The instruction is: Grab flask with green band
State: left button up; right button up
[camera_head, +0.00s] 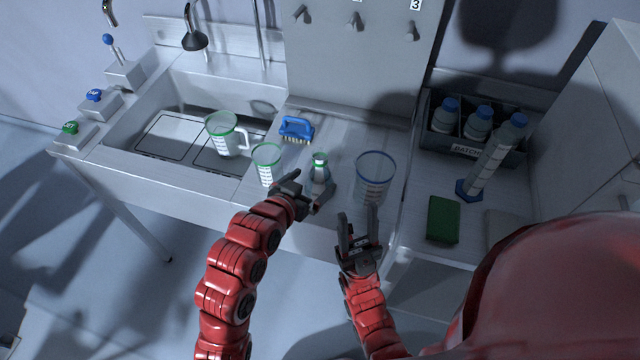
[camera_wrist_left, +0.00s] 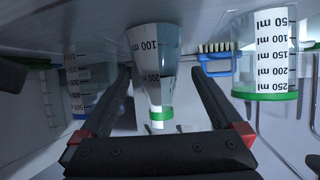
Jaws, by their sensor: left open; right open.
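The flask with the green band (camera_head: 320,172) stands on the counter in front of the blue brush. It is clear and conical, with the green band at its neck. My left gripper (camera_head: 312,192) is open at the flask's near side. In the left wrist view, where things look upside down, the flask (camera_wrist_left: 155,72) shows between the two spread fingers, with visible gaps on both sides. My right gripper (camera_head: 358,215) is open and empty, in front of the blue-rimmed beaker, fingers pointing toward the counter.
A green-rimmed beaker (camera_head: 267,166) stands left of the flask and a blue-rimmed beaker (camera_head: 375,182) right of it. A blue brush (camera_head: 297,127) lies behind. A green-rimmed jug (camera_head: 222,137) is at the sink. A bottle crate (camera_head: 464,150), measuring cylinder (camera_head: 493,158) and green block (camera_head: 443,220) are further right.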

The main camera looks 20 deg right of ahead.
aim_at(325, 171)
pick_arm(q)
jog(key=shift+x, duration=3.65)
jog(key=shift+s+d+r, duration=0.1)
jog(key=shift+d, duration=0.05)
grip_shut()
